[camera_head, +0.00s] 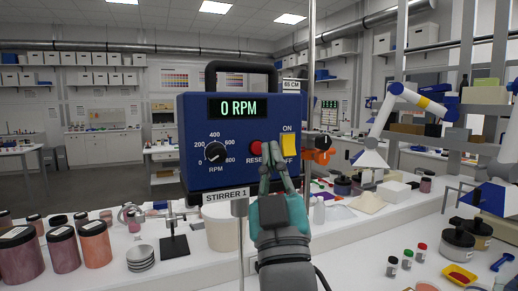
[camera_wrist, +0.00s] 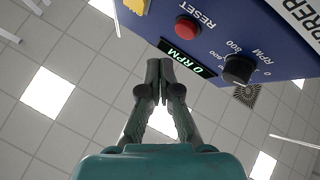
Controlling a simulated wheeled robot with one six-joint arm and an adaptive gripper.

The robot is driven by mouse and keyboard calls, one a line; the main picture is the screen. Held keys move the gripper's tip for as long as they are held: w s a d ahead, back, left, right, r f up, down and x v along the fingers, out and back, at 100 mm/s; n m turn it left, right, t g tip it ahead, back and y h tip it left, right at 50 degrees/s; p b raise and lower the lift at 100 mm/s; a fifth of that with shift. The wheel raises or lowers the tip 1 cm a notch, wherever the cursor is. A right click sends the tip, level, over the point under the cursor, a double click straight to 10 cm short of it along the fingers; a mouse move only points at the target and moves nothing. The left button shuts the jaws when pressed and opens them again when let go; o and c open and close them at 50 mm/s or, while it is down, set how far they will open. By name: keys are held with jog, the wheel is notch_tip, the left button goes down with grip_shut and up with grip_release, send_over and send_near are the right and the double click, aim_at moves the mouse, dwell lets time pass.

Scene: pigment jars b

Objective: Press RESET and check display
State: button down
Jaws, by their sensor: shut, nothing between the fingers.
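The blue stirrer control box (camera_head: 232,125) stands in front of me in the head view, with a lit display (camera_head: 232,107) reading "0 RPM". The red RESET button (camera_head: 254,147) is on its front, right of the black RPM knob (camera_head: 215,152) and left of the yellow ON/OFF switch (camera_head: 289,145). My gripper (camera_head: 274,153) is shut and empty, its fingertips close below and right of the button. In the wrist view, my fingertips (camera_wrist: 160,66) appear beside the button (camera_wrist: 187,27) and the display (camera_wrist: 188,57). I cannot tell whether they touch the box.
A "STIRRER 1" label (camera_head: 225,196) hangs under the box. A white vessel (camera_head: 222,232) stands below it. Pigment jars (camera_head: 95,243) stand at the left, and small capped vials (camera_head: 407,260) at the right. An orange clamp (camera_head: 322,143) is on the pole right of the box.

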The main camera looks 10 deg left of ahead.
jog(key=shift+s+d, duration=0.6)
jog(key=shift+s, duration=0.3)
jog(key=shift+s+d, duration=0.6)
jog(key=shift+s, duration=0.25)
jog(key=s+d+f+g+h, duration=0.1)
jog(key=d+f, duration=0.2)
jog(key=f, duration=0.7)
jog(key=d+f+g, duration=0.2)
jog(key=f, duration=0.8)
jog(key=s+d+f+g+h, duration=0.1)
jog(key=d+f, duration=0.2)
jog(key=f, duration=0.8)
jog(key=s+d+f+m+g+h, duration=0.15)
jog(key=s+d+f, duration=0.35)
jog(key=f, duration=0.5)
jog(key=s+d+f+m+g+h, duration=0.1)
jog(key=s+d+f, duration=0.2)
jog(key=s+f, duration=0.3)
jog(key=s+d+f+m+g+h, duration=0.1)
jog(key=s+d+f+m+g, duration=0.2)
jog(key=s, duration=0.4)
jog(key=s+d+f+h, duration=0.1)
jog(key=s+f, duration=0.1)
jog(key=s, duration=0.6)
jog(key=s+d+f+m+g+h, duration=0.1)
jog(key=s+d+f, duration=0.1)
jog(key=s, duration=0.7)
jog(key=shift+f, duration=0.4)
jog(key=shift+d+m, duration=0.1)
jog(key=shift+m, duration=0.15)
